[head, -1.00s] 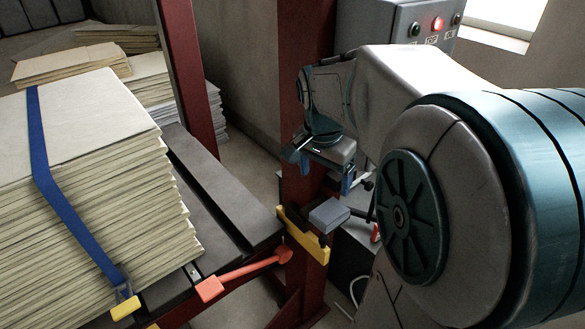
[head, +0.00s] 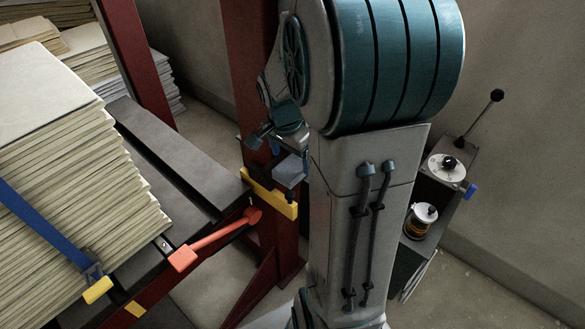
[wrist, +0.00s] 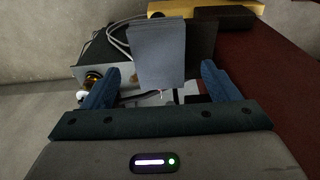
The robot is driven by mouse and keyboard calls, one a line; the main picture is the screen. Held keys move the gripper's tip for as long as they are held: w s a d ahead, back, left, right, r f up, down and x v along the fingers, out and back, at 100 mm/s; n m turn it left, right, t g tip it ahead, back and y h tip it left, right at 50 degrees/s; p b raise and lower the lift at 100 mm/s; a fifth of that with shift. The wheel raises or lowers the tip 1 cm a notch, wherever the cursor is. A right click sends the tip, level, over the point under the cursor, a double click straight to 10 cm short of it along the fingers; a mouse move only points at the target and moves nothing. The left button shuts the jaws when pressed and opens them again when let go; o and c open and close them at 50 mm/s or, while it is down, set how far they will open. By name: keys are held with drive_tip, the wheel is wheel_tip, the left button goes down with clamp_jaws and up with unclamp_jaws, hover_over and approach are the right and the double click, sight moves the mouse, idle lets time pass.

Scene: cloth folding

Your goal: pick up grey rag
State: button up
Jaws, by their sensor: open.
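A small grey folded block, which looks like the grey rag (head: 288,172), is by the yellow bracket on the red post in the head view. In the wrist view the grey rag (wrist: 158,58) shows as a flat, layered grey-blue slab between and beyond my blue fingers. My gripper (wrist: 160,70) is open, with one finger on each side of the rag in the picture. I cannot tell how far the fingertips are from it in depth. In the head view my gripper (head: 273,145) is just above the rag, partly hidden by my arm.
A yellow bracket (head: 270,195) and a red post (head: 253,85) stand close to my gripper. A strapped paper stack (head: 70,150) on a dark platform and an orange lever (head: 215,238) are at left. A dark box with a jar (head: 420,218) is right of my arm.

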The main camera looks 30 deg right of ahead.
sight(292, 169)
drive_tip(key=shift+d+f, duration=0.15)
drive_tip(key=shift+f, duration=1.3)
drive_tip(key=c, duration=1.1)
